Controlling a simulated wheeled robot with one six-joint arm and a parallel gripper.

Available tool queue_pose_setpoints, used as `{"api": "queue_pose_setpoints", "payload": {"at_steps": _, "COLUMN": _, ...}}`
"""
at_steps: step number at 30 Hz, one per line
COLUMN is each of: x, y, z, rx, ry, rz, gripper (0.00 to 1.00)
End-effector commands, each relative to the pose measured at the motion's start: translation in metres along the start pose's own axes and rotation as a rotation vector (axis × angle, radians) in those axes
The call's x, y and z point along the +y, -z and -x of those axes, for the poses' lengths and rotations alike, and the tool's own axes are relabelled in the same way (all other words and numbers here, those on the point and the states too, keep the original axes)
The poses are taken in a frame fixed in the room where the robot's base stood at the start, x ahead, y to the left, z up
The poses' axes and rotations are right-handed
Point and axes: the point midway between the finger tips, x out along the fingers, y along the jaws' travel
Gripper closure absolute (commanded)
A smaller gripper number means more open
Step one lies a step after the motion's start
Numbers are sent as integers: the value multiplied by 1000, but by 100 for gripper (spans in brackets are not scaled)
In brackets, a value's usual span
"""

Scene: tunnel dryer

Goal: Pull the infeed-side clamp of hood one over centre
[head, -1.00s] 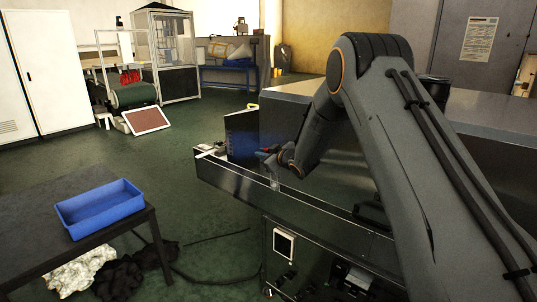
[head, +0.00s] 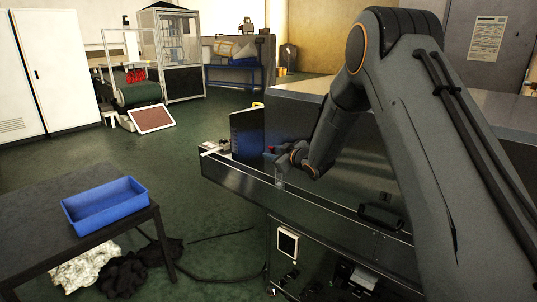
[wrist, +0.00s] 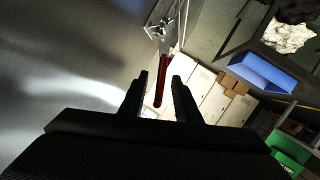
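Hood one (head: 300,112) is the grey steel box over the machine, partly hidden behind my arm. A clamp with a red handle (wrist: 159,92) and a bright metal base (wrist: 161,22) shows in the wrist view. The red handle's end lies between the two fingers of my gripper (wrist: 159,78), with a visible gap on each side. My gripper is open and does not appear to touch the handle. In the head view my gripper (head: 279,158) is at the hood's near side, above the steel rail, with a small spot of red beside it.
A steel side rail (head: 235,182) runs along the machine, with a black handle (head: 380,217) on the hood above it. A dark upright panel (head: 247,135) stands at the infeed end. A table with a blue bin (head: 106,213) is at left; the green floor between is mostly clear.

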Motion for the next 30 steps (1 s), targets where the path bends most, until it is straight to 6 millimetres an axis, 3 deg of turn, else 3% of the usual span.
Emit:
{"api": "queue_pose_setpoints", "payload": {"at_steps": 7, "x": 0, "y": 0, "z": 32, "rx": 0, "ry": 0, "rz": 0, "gripper": 70}}
{"api": "queue_pose_setpoints", "payload": {"at_steps": 17, "x": -1, "y": 0, "z": 38, "rx": -1, "ry": 1, "rz": 0, "gripper": 70}}
{"api": "queue_pose_setpoints", "payload": {"at_steps": 18, "x": -1, "y": 0, "z": 38, "rx": -1, "ry": 1, "rz": 0, "gripper": 72}}
{"api": "queue_pose_setpoints", "payload": {"at_steps": 23, "x": 0, "y": -4, "z": 44, "rx": -28, "ry": -12, "rz": 2, "gripper": 99}}
{"api": "queue_pose_setpoints", "payload": {"at_steps": 30, "x": -26, "y": -14, "z": 49, "rx": 9, "ry": -32, "rz": 156, "gripper": 100}}
